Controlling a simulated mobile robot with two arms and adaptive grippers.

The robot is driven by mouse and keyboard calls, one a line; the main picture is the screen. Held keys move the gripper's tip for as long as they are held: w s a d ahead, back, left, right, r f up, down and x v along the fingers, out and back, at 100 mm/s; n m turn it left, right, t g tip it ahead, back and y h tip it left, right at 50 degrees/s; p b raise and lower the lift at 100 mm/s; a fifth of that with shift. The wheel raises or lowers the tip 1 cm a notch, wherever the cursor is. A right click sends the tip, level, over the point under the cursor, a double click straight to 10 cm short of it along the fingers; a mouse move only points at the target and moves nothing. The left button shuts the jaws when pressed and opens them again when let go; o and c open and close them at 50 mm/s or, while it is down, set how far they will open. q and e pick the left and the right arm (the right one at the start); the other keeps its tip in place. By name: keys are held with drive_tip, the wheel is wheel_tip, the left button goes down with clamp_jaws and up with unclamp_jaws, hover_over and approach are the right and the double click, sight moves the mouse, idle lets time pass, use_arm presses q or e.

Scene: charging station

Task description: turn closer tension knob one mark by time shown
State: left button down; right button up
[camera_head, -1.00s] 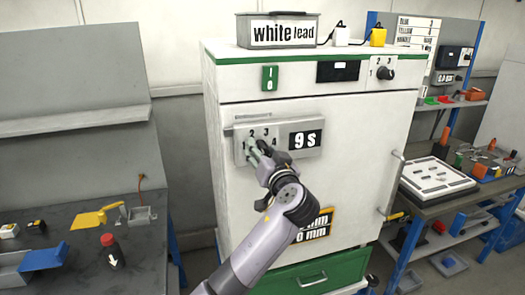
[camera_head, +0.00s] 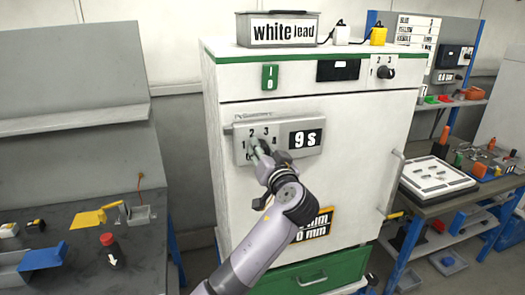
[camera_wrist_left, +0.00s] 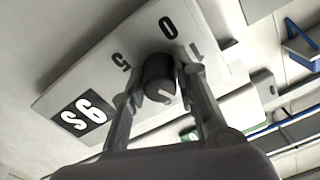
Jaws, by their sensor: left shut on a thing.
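The closer tension knob (camera_wrist_left: 160,72) is a dark round knob on a pale panel (camera_wrist_left: 95,65) in the left wrist view. The digits 5, 0 and 1 show around it, and a light mark shows on its face. My left gripper (camera_wrist_left: 166,88) has one finger on each side of the knob and is shut on it. In the head view the panel (camera_head: 240,155) is on the white cabinet door, with digits 1 to 4 showing. Its black display (camera_head: 305,139) reads 9 S. The left gripper (camera_head: 257,148) largely hides the knob there. My right gripper is not in view.
The white cabinet (camera_head: 345,190) has a door handle (camera_head: 392,183) on the right and a green drawer (camera_head: 305,278) below. A grey workbench (camera_head: 80,265) with small parts stands left. Another bench (camera_head: 435,205) with a white tray stands right.

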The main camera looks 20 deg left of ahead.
use_arm(q)
drive_tip(key=m+p, duration=0.1)
drive_tip(key=m, duration=0.3)
drive_tip(key=shift+r+m, duration=0.1)
drive_tip(key=shift+m, duration=0.3)
drive_tip(key=m+p, duration=0.2)
drive_tip(key=m, duration=0.3)
drive_tip(key=shift+p, duration=0.3)
drive_tip(key=c, duration=1.3)
unclamp_jaws()
drive_tip(key=shift+d, duration=0.1)
drive_tip(key=v, duration=1.2)
